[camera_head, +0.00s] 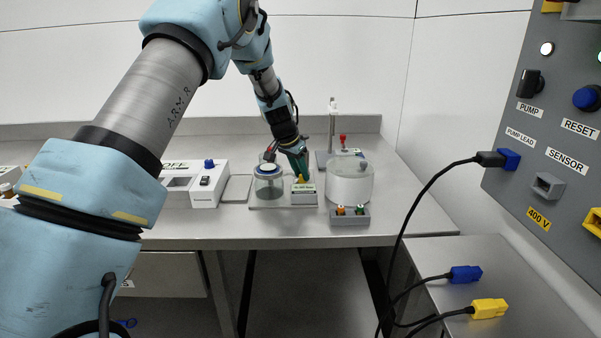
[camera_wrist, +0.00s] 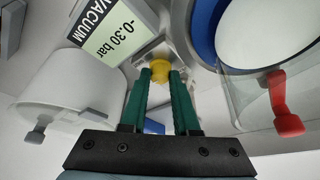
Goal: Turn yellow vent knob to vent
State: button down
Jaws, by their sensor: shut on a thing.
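The yellow vent knob (camera_wrist: 160,70) shows in the wrist view between the tips of my gripper (camera_wrist: 160,78), which has two green fingers. The fingers are shut on the knob. In the head view my gripper (camera_head: 301,170) reaches down to the bench, and the yellow knob (camera_head: 300,179) shows just below the fingertips, on a small unit. The unit's display (camera_wrist: 112,35) reads "VACUUM -0.30 bar" in the wrist view. Any marks around the knob are too small or hidden to read.
A glass tank (camera_head: 268,184) with a red lever (camera_wrist: 285,105) stands left of the knob in the head view. A white tank (camera_head: 350,183) and a button box (camera_head: 350,215) stand to the right. A panel (camera_head: 560,110) with cables is at far right.

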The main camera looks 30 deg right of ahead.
jog(key=shift+n, duration=0.3)
jog(key=n, duration=0.1)
jog(key=n+t+p, duration=0.1)
jog(key=n, duration=0.1)
jog(key=n+y, duration=0.1)
jog(key=shift+s+d+r+n+t, duration=0.1)
jog(key=shift+s+d+n+t, duration=0.1)
jog(key=shift+s+n+t, duration=0.1)
jog(key=n+p, duration=0.1)
jog(key=n, duration=0.1)
jog(key=n+t+y+p, duration=0.1)
jog(key=n, duration=0.1)
jog(key=shift+d+n+y, duration=0.15)
jog(key=shift+n+y, duration=0.15)
jog(key=n, duration=0.1)
jog(key=n+y, duration=0.1)
jog(key=n, duration=0.1)
jog(key=shift+d+n, duration=0.2)
jog(key=shift+n, duration=0.1)
jog(key=shift+d+n+y, duration=0.1)
jog(key=shift+n+y, duration=0.9)
jog(key=shift+n, duration=1.2)
jog(key=c, duration=0.7)
grip_release()
jog(key=shift+o, duration=0.2)
